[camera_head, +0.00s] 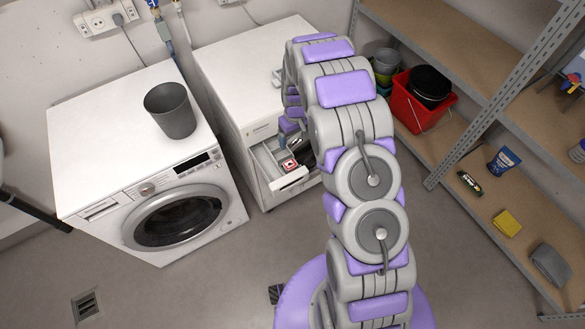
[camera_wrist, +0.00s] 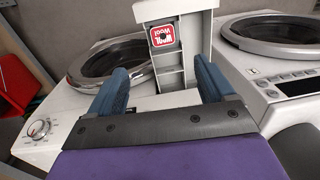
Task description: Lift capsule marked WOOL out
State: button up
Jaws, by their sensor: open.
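The capsule marked WOOL (camera_wrist: 165,36) shows a red and white label, upside down in the wrist view, and sits in the pulled-out white drawer (camera_wrist: 172,80). In the head view the red-labelled capsule (camera_head: 289,164) lies in the same open drawer (camera_head: 290,183) of the right machine. My gripper (camera_wrist: 161,70) is open, its two blue fingers apart on either side of the drawer in the wrist view. In the head view my arm hides much of the gripper and part of the drawer.
A left washing machine (camera_head: 183,215) stands beside the right machine (camera_head: 236,75), with a grey bin (camera_head: 171,110) on top. Shelves on the right hold a red bucket (camera_head: 416,112) and a yellow sponge (camera_head: 507,223). Open floor lies in front of the machines.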

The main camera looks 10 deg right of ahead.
send_over(291, 164)
notch_tip(291, 164, down, 5)
jog(key=f, duration=0.2)
jog(key=d+f+b, duration=0.1)
jog(key=f, duration=0.3)
jog(key=shift+s+d+b, duration=0.15)
jog(key=shift+s+b, duration=0.1)
jog(key=shift+b, duration=0.05)
jog(key=shift+a+f, duration=0.25)
jog(key=f, duration=0.1)
jog(key=a+f, duration=0.1)
jog(key=f, duration=0.1)
jog(key=a+f+b, duration=0.1)
jog(key=shift+w+f, duration=0.2)
jog(key=shift+d+f, duration=0.2)
jog(key=shift+d, duration=0.55)
jog(key=shift+c, duration=0.6)
jog(key=shift+a, duration=0.6)
jog(key=c, duration=0.7)
jog(key=shift+d, duration=0.4)
jog(key=c, duration=0.3)
